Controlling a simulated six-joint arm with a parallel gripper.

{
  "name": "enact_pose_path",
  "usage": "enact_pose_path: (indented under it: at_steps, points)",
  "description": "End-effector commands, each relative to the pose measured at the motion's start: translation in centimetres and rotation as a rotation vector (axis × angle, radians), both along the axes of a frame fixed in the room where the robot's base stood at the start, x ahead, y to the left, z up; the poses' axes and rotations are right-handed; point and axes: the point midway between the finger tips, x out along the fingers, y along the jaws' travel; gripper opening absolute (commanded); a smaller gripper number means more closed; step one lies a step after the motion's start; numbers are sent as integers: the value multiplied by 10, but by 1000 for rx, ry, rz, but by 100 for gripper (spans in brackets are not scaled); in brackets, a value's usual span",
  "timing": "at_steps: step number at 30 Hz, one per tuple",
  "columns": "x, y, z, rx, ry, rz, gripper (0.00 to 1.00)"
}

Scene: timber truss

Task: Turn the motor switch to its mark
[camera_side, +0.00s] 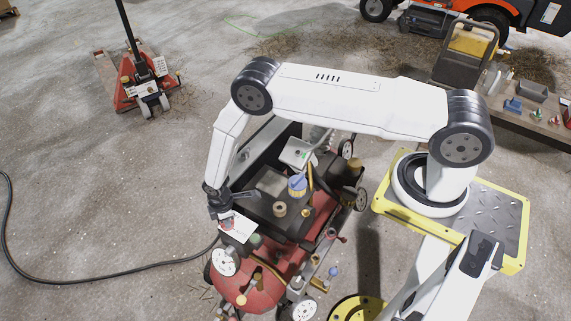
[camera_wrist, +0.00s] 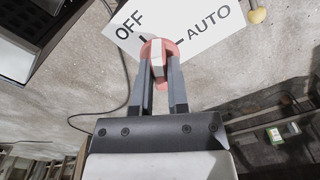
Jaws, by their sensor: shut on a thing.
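The motor switch (camera_wrist: 158,46) is a round red knob with a pale grey grip bar, on a white plate (camera_wrist: 213,44) lettered OFF and AUTO. Short dark marks lead from the knob towards each word. The knob sits between the two words. My gripper (camera_wrist: 158,66) has its two grey fingers on either side of the bar and is shut on it. The fingers hide part of the knob, so I cannot tell exactly where it points. In the side view my gripper (camera_side: 226,213) reaches down to the white plate (camera_side: 242,232) at the red machine's left edge.
The red machine (camera_side: 250,287) carries white dials (camera_side: 225,262), knobs, a blue-capped part (camera_side: 297,184) and levers close to the right of my gripper. A black cable (camera_side: 110,272) runs across the floor at left. A red pallet jack (camera_side: 140,85) stands at upper left. Open floor lies left.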

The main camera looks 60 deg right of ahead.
Motion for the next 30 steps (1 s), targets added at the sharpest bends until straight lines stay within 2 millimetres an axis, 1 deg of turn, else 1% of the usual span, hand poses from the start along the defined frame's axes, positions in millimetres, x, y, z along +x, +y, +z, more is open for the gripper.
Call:
enact_pose_path:
  at_steps: [1,4,17,20,30]
  points:
    - [0,4,1,1,-2,26,0]
    - [0,4,1,1,-2,54,0]
    - [1,4,1,2,-3,82,0]
    - [1,4,1,2,-3,132,0]
    - [1,4,1,1,-3,395,0]
